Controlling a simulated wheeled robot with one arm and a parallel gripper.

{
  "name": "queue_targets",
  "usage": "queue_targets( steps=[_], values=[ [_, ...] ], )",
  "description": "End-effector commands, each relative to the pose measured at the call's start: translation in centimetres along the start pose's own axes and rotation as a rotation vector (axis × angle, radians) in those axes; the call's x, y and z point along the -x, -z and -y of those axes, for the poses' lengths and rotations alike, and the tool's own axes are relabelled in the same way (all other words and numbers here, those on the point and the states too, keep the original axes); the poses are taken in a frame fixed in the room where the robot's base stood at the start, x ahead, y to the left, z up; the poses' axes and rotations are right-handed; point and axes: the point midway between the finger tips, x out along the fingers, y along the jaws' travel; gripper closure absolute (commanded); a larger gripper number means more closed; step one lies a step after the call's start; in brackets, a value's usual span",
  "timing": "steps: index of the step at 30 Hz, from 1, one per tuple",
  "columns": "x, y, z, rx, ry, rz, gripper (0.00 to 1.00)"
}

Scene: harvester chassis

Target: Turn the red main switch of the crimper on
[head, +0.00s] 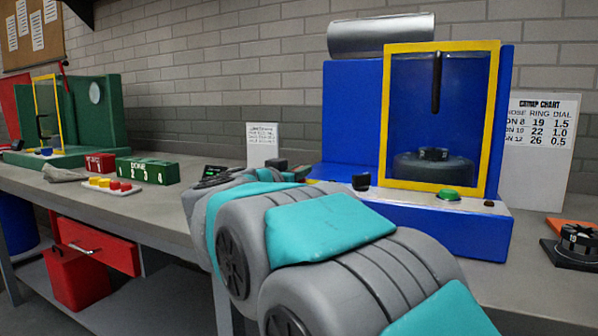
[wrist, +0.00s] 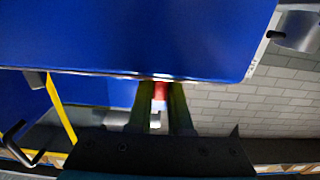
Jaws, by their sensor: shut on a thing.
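The crimper (head: 350,130) is a blue machine on the bench, with a yellow-framed clear guard (head: 390,110) and a green button (head: 448,194) at its front. In the wrist view its blue body (wrist: 130,35) fills the upper part. The red main switch (wrist: 161,90) shows there as a small red piece with a pale part below it, between the fingers. My gripper (wrist: 161,97) is shut on the red switch at the edge of the blue body. The head view does not show the switch, and my arm hides much there. Whether the switch is on cannot be told.
A silver cylinder (head: 381,36) lies on top of the crimper. A white crimp chart (head: 538,150) and a black dial piece (head: 578,240) are at the right. A green block (head: 147,170), a tray of coloured pieces (head: 112,186) and a green machine (head: 95,110) stand on the left bench.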

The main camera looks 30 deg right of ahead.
Motion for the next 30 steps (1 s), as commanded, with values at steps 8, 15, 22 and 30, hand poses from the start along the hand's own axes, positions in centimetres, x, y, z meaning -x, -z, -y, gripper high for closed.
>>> queue_targets(
  steps=[8, 15, 22, 30],
  values=[
    [0.02, 0.0, 0.07, 0.0, -0.009, 0.0, 1.0],
    [0.05, -0.12, 0.22, 0.001, -0.092, 0.002, 1.0],
    [0.03, -0.18, 0.4, 0.0, -0.252, 0.002, 1.0],
    [0.02, -0.16, 0.17, 0.0, -0.462, 0.001, 1.0]
  ],
)
